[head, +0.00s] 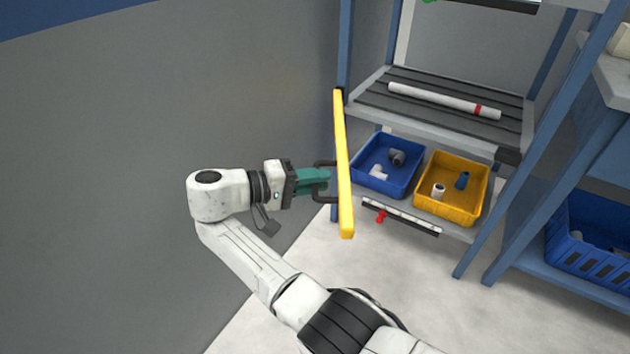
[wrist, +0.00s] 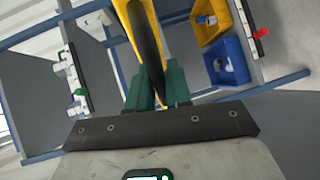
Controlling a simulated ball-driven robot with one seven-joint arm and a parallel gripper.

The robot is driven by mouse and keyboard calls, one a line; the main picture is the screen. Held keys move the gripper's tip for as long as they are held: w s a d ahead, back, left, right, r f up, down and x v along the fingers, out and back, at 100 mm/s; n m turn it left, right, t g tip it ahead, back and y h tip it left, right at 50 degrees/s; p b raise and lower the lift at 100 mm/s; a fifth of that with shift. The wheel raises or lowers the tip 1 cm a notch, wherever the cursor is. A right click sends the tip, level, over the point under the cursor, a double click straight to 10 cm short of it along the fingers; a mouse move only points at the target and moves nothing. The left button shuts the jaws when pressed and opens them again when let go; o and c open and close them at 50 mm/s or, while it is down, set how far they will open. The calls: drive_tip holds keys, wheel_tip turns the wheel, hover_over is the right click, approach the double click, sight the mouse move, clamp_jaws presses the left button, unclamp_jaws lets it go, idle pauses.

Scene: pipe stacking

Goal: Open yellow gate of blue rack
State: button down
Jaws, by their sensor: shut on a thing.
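The blue rack (head: 343,45) stands in the middle to right of the head view. Its yellow gate (head: 342,160) is a long bar that sticks out from the rack's left post toward me, clear of the shelf front. A dark handle joins the bar on its left side. My gripper (head: 326,182) is at this handle, left of the bar, and is shut on it. In the wrist view the gate (wrist: 125,45) runs up from between the green fingers (wrist: 158,88), with the dark handle (wrist: 147,45) between them.
On the rack, a white pipe (head: 440,100) lies on the upper shelf. A blue bin (head: 388,185) and an orange bin (head: 450,205) with fittings sit below. A grey wall (head: 150,110) is close on the left. Floor (head: 350,270) in front is clear.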

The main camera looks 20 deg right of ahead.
drive_tip(key=c, duration=1.1)
unclamp_jaws()
drive_tip(key=shift+a, duration=0.1)
drive_tip(key=shift+w+a+r, duration=0.1)
drive_tip(key=shift+a+r, duration=0.2)
drive_tip(key=shift+a, duration=1.45)
drive_tip(key=shift+s+a+r, duration=0.1)
drive_tip(key=shift+a+r, duration=0.2)
drive_tip(key=shift+a, duration=1.4)
drive_tip(key=shift+w+a+r, duration=0.1)
drive_tip(key=shift+a+r, duration=0.2)
drive_tip(key=shift+a, duration=1.45)
